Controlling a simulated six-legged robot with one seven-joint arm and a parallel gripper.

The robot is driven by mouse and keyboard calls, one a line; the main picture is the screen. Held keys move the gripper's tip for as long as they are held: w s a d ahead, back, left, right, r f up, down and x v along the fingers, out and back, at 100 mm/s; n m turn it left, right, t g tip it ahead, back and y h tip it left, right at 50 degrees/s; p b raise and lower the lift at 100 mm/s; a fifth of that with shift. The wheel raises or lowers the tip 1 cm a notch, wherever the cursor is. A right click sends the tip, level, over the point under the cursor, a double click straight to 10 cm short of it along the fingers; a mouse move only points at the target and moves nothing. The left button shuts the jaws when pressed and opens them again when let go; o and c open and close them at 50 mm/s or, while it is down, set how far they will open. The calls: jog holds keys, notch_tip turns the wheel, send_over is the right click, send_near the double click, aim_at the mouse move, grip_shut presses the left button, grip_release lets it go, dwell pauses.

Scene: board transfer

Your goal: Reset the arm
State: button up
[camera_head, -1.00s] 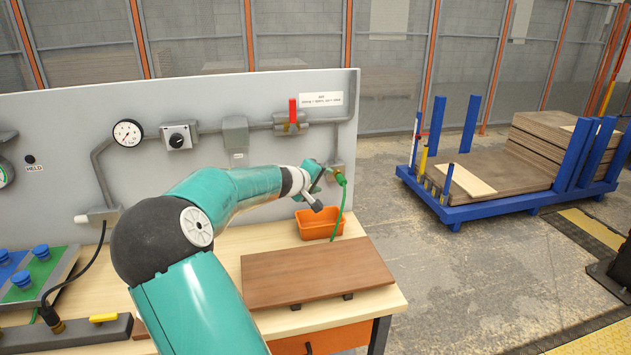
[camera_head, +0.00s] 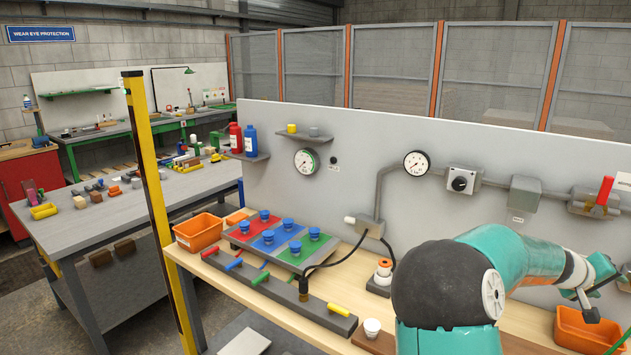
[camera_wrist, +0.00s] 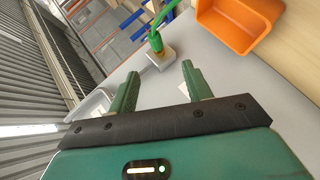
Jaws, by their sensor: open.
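My gripper (camera_wrist: 158,78) is open in the wrist view, with its two green fingers apart and nothing between them. A green plug with a green cable (camera_wrist: 155,40) sits in a grey socket box (camera_wrist: 161,58) on the panel, just beyond the fingertips. It appears apart from the fingers. In the head view my teal arm is bent at the lower right and reaches to the right. My gripper (camera_head: 592,290) is there near the right edge, above an orange bin (camera_head: 580,332). Its fingers are hard to make out in that view.
The grey panel (camera_head: 400,140) carries gauges, a switch box and a red-handled valve (camera_head: 604,192). On the bench are a board of coloured pads with blue knobs (camera_head: 281,240) and an orange bin (camera_head: 198,232). A yellow-black post (camera_head: 155,200) stands at the left.

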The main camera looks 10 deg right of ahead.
jog(key=w+a+f+t+y, duration=0.15)
jog(key=a+y, duration=0.25)
jog(key=a, duration=1)
jog(key=w+a+f+t+y, duration=0.1)
jog(key=a+f+t+y, duration=0.2)
jog(key=a, duration=1.2)
jog(key=s+a+r+n+y, duration=0.1)
jog(key=s+a, duration=0.3)
jog(key=a, duration=0.5)
jog(key=s+a+r+n+t+y, duration=0.1)
jog(key=s+a+r+n+y, duration=0.1)
jog(key=a, duration=0.7)
jog(key=s+a+r+n+y, duration=0.1)
jog(key=s+a+y, duration=0.2)
jog(key=s+a, duration=0.3)
jog(key=a, duration=0.3)
jog(key=shift+a+r+n, duration=0.2)
jog(key=shift+n, duration=0.1)
jog(key=shift+t, duration=0.25)
jog(key=shift+c, duration=1.4)
jog(key=shift+d, duration=0.1)
jog(key=shift+d, duration=0.1)
